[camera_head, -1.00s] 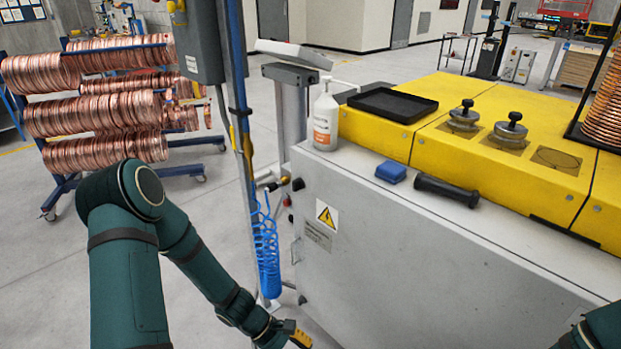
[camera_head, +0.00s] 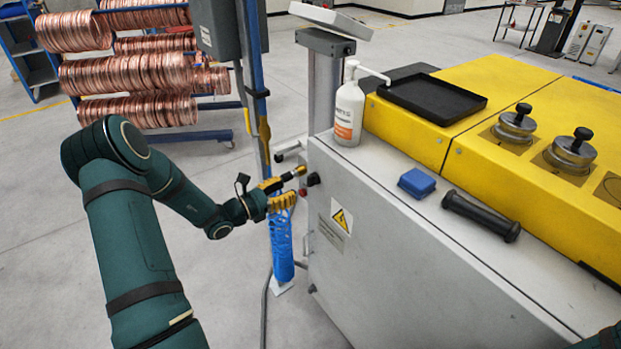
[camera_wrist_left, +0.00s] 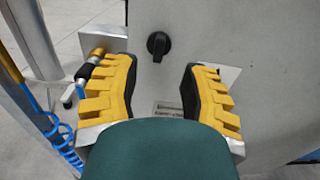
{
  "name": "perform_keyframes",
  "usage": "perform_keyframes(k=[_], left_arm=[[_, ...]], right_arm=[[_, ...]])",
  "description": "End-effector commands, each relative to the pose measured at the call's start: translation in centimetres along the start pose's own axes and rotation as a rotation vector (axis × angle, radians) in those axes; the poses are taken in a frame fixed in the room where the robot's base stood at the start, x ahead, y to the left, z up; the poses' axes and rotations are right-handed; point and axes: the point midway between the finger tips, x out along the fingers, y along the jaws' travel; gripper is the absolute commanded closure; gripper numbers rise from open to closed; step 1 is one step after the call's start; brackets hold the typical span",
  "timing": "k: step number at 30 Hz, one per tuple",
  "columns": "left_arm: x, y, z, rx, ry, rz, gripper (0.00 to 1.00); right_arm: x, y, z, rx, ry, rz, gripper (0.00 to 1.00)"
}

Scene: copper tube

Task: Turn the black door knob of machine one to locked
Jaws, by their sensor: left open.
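In the left wrist view the knob (camera_wrist_left: 158,45) is a round black disc with a raised grip bar standing roughly upright. My left gripper (camera_head: 285,192) is beside that face. In the left wrist view its yellow fingers (camera_wrist_left: 160,85) are spread wide and empty, with the knob ahead between them and apart from them. My right gripper is out of view; only a bit of my right arm shows at the bottom right.
A brass air fitting (camera_head: 299,171) and a blue coiled hose (camera_head: 282,240) are close to my left gripper. A blue post (camera_head: 256,90) stands behind my left arm. A white bottle (camera_head: 349,108), blue block (camera_head: 417,183) and black handle (camera_head: 480,215) are on the cabinet top.

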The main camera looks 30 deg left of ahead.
Motion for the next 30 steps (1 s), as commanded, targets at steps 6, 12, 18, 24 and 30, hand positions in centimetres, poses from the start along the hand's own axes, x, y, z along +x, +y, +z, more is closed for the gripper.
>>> perform_keyframes(k=[6,12,18,24,30], left_arm=[[4.4,-0.1,-0.1,0.001,-0.001,-0.003,0.56],[7.2,-0.1,-0.1,0.0,0.0,-0.004,0.56],[8.4,-0.1,0.0,0.0,0.0,-0.002,0.56],[8.5,-0.1,0.0,0.0,0.001,-0.002,0.56],[8.5,-0.1,0.0,0.0,0.001,-0.002,0.92]], right_arm=[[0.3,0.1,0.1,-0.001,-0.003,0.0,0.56],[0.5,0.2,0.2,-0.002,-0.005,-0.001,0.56],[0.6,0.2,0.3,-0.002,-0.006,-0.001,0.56],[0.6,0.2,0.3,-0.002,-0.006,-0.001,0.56],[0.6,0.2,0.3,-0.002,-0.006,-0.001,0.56]])
